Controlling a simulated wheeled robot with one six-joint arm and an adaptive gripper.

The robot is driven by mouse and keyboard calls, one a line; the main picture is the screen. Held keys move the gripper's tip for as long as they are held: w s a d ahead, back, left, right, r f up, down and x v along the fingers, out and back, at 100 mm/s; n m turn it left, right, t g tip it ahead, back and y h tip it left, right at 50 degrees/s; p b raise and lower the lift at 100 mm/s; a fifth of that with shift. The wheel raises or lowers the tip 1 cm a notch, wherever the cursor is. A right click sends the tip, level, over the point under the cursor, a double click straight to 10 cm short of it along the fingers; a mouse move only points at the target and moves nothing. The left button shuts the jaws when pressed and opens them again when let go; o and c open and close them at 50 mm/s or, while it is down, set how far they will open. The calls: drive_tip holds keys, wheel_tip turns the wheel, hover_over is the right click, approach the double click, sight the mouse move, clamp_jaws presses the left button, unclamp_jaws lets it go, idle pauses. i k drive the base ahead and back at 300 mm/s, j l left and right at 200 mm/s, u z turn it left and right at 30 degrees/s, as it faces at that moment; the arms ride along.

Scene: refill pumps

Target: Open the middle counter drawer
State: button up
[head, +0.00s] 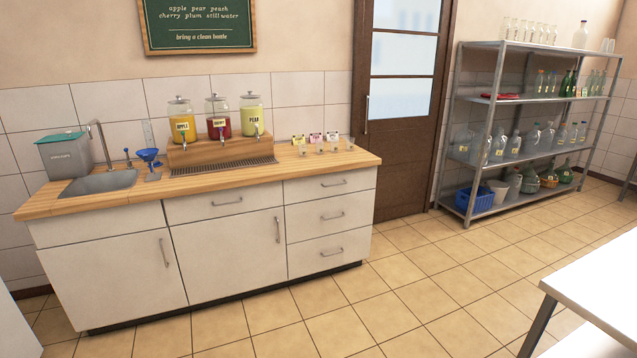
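The white counter cabinet (100,273) stands against the left wall under a wooden worktop (345,163). Its right end has a stack of three drawers: a top drawer (300,191), a middle drawer (300,218) and a bottom drawer (303,256). A wider drawer (195,208) sits left of the stack, above a cupboard door (215,263). Each drawer has a horizontal metal bar handle, such as the middle one's handle (332,216). All the drawers look shut and flush with the front. My gripper is not in view.
The tiled floor (400,268) before the counter is clear. A white table (602,290) stands at the lower right. A metal shelf (478,100) with bottles and a brown door (395,195) are behind. Juice dispensers (183,125) and a sink (100,182) are on the worktop.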

sight(309, 220)
drive_tip(key=i, duration=1.35)
drive_tip(key=i+l+u, duration=0.1)
drive_tip(key=i, duration=1.25)
drive_tip(key=i+l, duration=0.15)
drive_tip(key=i, duration=1.25)
